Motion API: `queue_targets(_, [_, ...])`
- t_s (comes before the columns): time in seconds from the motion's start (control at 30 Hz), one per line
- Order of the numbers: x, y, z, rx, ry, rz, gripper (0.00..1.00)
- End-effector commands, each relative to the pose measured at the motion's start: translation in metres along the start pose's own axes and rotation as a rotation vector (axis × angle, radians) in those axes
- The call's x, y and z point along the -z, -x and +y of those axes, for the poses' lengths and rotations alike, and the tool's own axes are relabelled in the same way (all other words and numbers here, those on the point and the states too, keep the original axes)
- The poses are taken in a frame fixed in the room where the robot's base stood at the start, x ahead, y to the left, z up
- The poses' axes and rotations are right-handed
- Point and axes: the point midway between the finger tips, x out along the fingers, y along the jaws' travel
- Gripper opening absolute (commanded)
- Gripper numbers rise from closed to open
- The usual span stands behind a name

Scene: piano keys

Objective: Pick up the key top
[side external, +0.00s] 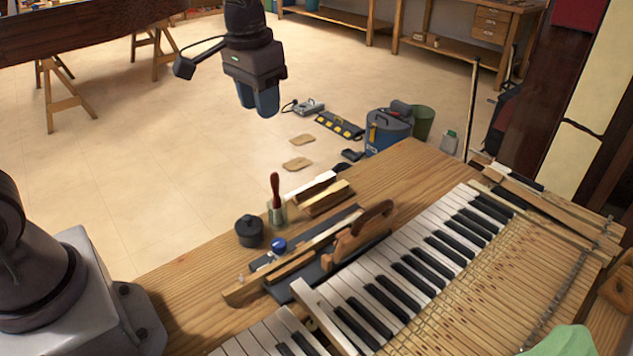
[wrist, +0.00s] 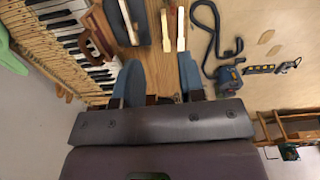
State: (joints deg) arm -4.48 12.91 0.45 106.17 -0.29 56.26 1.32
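A thin white strip that looks like the key top (side external: 308,185) lies near the bench's far-left edge, beside pale wooden key sticks (side external: 328,201). In the wrist view the strip (wrist: 181,28) appears upper centre, just right of a stick (wrist: 165,30). My gripper (side external: 257,100) hangs high in the air, beyond the bench edge in the side view, with blue fingers pointing down. In the wrist view a clear empty gap shows between the fingers (wrist: 160,82). It is open and touches nothing.
The wooden bench (side external: 190,265) holds a black lidded pot (side external: 249,231), a jar with a red-handled tool (side external: 276,205), a plane (side external: 362,230) on a dark mat and the piano keyboard (side external: 420,260). The air around my gripper is clear.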

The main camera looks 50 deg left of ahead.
Motion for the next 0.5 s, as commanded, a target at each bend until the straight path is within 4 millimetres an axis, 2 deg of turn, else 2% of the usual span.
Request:
queue_targets(0.03, [0.017,-0.014,-0.003,0.0,0.003,-0.025,0.37])
queue_targets(0.2, [0.066,-0.059,-0.012,0.0,0.004,-0.081,0.37])
queue_targets(0.5, [0.136,-0.153,-0.03,-0.003,-0.008,-0.146,0.37])
